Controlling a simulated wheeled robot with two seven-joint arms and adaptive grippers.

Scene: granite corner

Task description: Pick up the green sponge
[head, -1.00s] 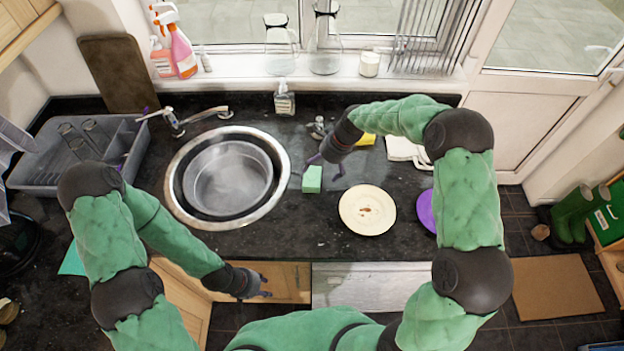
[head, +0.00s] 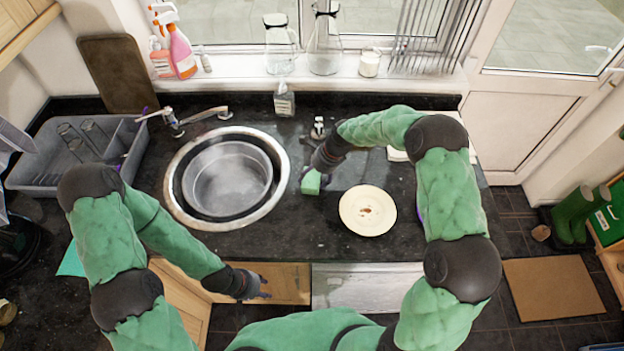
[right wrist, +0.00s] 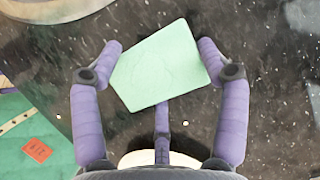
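The green sponge (head: 311,182) lies on the dark granite worktop, between the round sink and the white plate. In the right wrist view the sponge (right wrist: 160,68) shows as a pale green block between my spread purple fingers. My right gripper (head: 318,176) is over it from behind and right, hiding part of it in the head view. In the wrist view my right gripper (right wrist: 160,50) is open, a finger on each side and a third below; contact is unclear. My left gripper (head: 264,286) is open and empty in front of the worktop.
The round sink (head: 178,190) with its metal bowl is left of the sponge. A white plate (head: 352,212) with a brown bit on it is close to the right. A bottle (head: 284,101) and tap stand behind. The worktop in front of the sponge is clear.

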